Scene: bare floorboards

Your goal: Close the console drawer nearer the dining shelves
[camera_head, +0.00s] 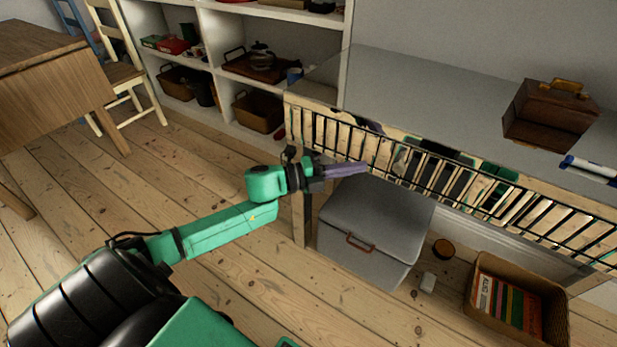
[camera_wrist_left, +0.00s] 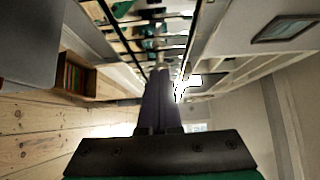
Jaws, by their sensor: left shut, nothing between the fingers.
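The console (camera_head: 440,90) has a grey top and a light wooden front with dark vertical bars, running along the right side of the head view. The drawer front (camera_head: 325,133) at its left end is the one nearer the white shelves (camera_head: 210,65). I cannot tell how far this drawer stands out. My left gripper (camera_head: 350,169) is shut and empty, with its purple fingers just in front of and below that barred front. In the left wrist view the shut fingers (camera_wrist_left: 160,98) point along the dark bars; contact cannot be made out. My right gripper is not in view.
A grey lidded box (camera_head: 365,225) stands under the console, with a basket of books (camera_head: 515,300) to its right. A brown case (camera_head: 550,115) and a marker (camera_head: 590,168) lie on top. A wooden table (camera_head: 50,85) and chair (camera_head: 125,75) stand left; the floor between is clear.

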